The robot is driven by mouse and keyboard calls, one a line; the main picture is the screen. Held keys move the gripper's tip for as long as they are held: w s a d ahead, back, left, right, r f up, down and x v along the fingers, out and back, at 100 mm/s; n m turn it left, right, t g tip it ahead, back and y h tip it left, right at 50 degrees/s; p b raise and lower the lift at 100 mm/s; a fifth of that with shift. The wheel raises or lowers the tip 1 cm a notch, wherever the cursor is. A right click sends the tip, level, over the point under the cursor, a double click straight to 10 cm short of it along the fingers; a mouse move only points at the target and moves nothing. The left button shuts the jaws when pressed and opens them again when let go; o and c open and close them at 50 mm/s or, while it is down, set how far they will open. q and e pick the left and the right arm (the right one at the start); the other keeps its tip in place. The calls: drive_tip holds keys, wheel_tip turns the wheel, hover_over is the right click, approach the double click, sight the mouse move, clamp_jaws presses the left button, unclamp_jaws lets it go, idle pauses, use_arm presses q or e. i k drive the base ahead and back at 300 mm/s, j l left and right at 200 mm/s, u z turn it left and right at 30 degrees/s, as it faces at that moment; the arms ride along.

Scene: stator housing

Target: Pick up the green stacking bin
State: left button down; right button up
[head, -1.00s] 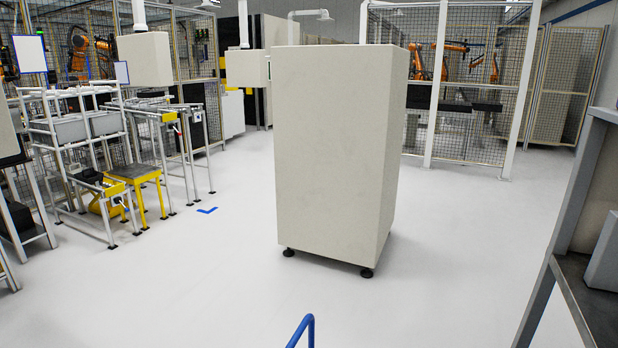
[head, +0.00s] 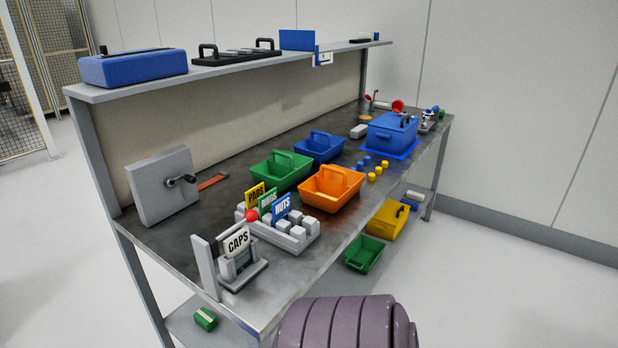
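A green bin with a handle (head: 272,176) stands on the workbench top, left of a blue bin (head: 319,148) and behind an orange bin (head: 331,188). A second, smaller-looking green bin (head: 363,256) sits on the lower shelf, below the bench's front edge. I cannot tell which of the two is the stacking bin. Neither gripper is in view. A purple-grey ribbed part at the bottom edge looks like part of my own arm.
The metal workbench (head: 190,240) holds a sorting block with sign cards (head: 285,232), a CAPS stand (head: 235,262), a blue lidded box (head: 392,133) and small blue and yellow pieces. A yellow bin (head: 388,220) shares the lower shelf. Open floor lies to the right.

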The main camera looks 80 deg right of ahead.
sight(364, 252)
drive_tip(key=z, duration=2.85)
